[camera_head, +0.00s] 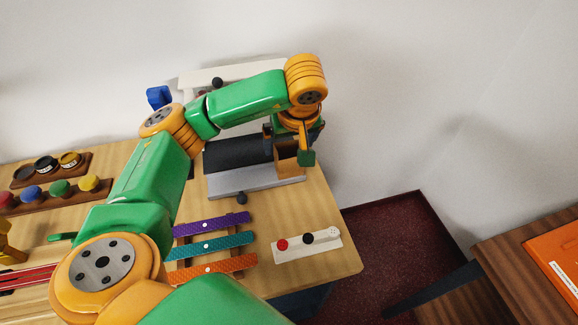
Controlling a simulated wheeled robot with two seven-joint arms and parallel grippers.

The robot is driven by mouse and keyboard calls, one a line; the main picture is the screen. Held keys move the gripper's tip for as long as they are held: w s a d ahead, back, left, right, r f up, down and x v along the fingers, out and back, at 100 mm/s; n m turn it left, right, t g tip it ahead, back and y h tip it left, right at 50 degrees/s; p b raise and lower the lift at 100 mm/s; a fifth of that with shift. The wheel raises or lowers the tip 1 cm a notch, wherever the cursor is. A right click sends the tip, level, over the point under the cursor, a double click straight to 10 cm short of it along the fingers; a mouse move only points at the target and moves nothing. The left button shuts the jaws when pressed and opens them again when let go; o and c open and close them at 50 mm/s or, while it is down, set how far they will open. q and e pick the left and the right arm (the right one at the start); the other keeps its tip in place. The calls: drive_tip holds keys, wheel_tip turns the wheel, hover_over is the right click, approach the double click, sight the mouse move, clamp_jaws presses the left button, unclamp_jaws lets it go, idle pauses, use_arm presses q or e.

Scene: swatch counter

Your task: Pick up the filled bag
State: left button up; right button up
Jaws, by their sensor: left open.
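A small brown, open-topped, box-like thing (287,160), perhaps the bag, stands at the right end of a grey and black device on the table. What is inside it cannot be made out. My left arm reaches across the table from the lower left. My left gripper (290,146) is open and points down at the brown thing, with one green-tipped finger at its right side. The other finger is partly hidden, and contact cannot be told. My right gripper is not in view.
The grey device (250,186) lies on the wooden table (335,265). In front are purple, teal and orange strips (208,247) on a rack and a white bar (307,246) with red and black knobs. Coloured knobs on wooden racks (55,193) stand left. A wall is behind.

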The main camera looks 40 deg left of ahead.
sight(287, 155)
use_arm(q)
drive_tip(key=p+x, duration=0.1)
drive_tip(key=x, duration=0.1)
drive_tip(key=p+x, duration=0.1)
drive_tip(key=x, duration=0.2)
drive_tip(key=shift+s+d+f, duration=0.15)
drive_tip(key=shift+s+f, duration=0.05)
drive_tip(key=shift+f, duration=0.05)
drive_tip(key=shift+w+f, duration=0.2)
drive_tip(key=shift+f, duration=0.1)
drive_tip(key=c, duration=1.2)
drive_tip(key=shift+c, duration=0.2)
drive_tip(key=shift+r, duration=0.15)
